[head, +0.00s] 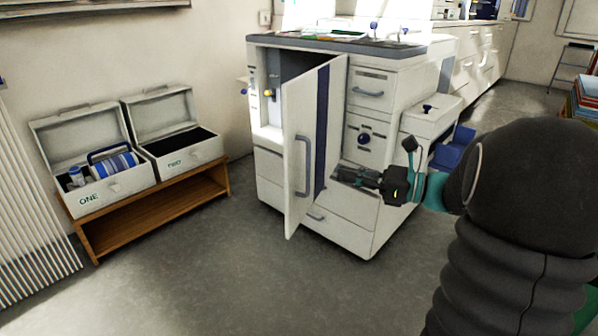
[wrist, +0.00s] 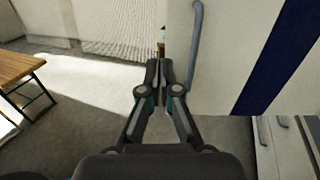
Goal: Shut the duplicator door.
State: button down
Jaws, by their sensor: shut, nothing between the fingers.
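The duplicator (head: 375,215) is a white cabinet with a dark grey top in the middle of the head view. Its white door (head: 301,125) stands wide open, swung out toward me, with its hinged side at the right of the opening. The door has a grey bar handle (head: 304,166) near its free edge and a dark blue stripe. In the wrist view the door (wrist: 235,60) fills the upper right, with the handle (wrist: 194,45) beside the fingertips. My gripper (head: 337,173) is shut and empty on the door's outer side. Whether its fingertips (wrist: 160,68) touch the door I cannot tell.
The floor (head: 230,280) before the door is clear.

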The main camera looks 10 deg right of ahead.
aim_at(289, 161)
jog(key=shift+m+t, duration=0.3)
jog(key=shift+m, duration=0.1)
jog(key=x, duration=0.8)
jog(key=w+x, duration=0.1)
jog(key=x, duration=0.3)
jog(key=shift+s+d+f, duration=0.1)
jog(key=shift+d+f, duration=0.1)
jog(key=shift+d, duration=0.15)
